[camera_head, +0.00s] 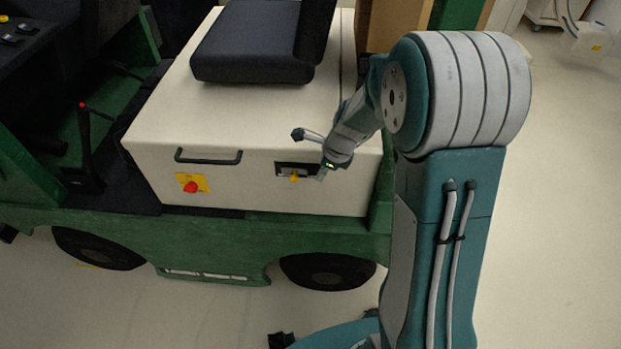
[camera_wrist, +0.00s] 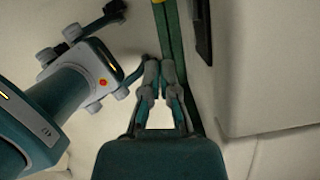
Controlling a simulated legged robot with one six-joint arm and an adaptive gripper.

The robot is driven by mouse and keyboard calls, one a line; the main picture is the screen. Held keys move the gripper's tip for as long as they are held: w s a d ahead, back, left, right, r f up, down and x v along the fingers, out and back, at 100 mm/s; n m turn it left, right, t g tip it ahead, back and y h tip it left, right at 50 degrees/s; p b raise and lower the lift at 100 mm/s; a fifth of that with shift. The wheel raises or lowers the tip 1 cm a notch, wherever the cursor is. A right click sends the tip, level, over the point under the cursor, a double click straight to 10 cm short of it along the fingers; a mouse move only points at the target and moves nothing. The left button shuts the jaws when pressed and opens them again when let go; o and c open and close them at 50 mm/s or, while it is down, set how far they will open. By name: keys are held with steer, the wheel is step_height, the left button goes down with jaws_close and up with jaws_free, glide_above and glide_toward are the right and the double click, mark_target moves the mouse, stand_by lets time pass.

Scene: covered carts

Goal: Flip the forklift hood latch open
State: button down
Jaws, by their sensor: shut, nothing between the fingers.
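The forklift's cream hood (camera_head: 250,140) has a dark latch recess (camera_head: 283,169) in its front face, right of centre. A small yellow latch (camera_head: 294,178) shows at the recess. My gripper (camera_head: 321,174) is at the right end of the recess, partly hidden by my wrist; I cannot tell whether it touches the latch. In the wrist view, my gripper's fingers (camera_wrist: 159,68) are together with nothing between them. The hood face (camera_wrist: 265,60) is on the right there, with a dark part (camera_wrist: 203,30) near the top; the latch cannot be made out.
A black handle (camera_head: 208,158) and a red knob on a yellow plate (camera_head: 191,186) are left of the recess. A black seat (camera_head: 255,45) sits on the hood. The green chassis (camera_head: 220,228) runs below. Open floor (camera_head: 560,220) lies to the right.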

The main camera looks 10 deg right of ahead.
steer(key=w+v, duration=0.1)
steer(key=v, duration=0.7)
steer(key=shift+s, duration=0.4)
steer(key=s+r+n+t+h, duration=0.1)
steer(key=s+r+n, duration=0.3)
steer(key=s+n, duration=0.3)
steer(key=s+a+r+n+t+h, duration=0.1)
steer(key=s+r+n, duration=0.3)
steer(key=s+n, duration=0.3)
steer(key=s+a+r+n+t+h, duration=0.1)
steer(key=s+r+n+t, duration=0.1)
steer(key=s+r+n, duration=0.2)
steer(key=s+n, duration=0.3)
steer(key=n, duration=0.2)
steer(key=shift+s+a+r, duration=0.15)
steer(key=shift+a+r, duration=0.1)
steer(key=shift+r, duration=0.1)
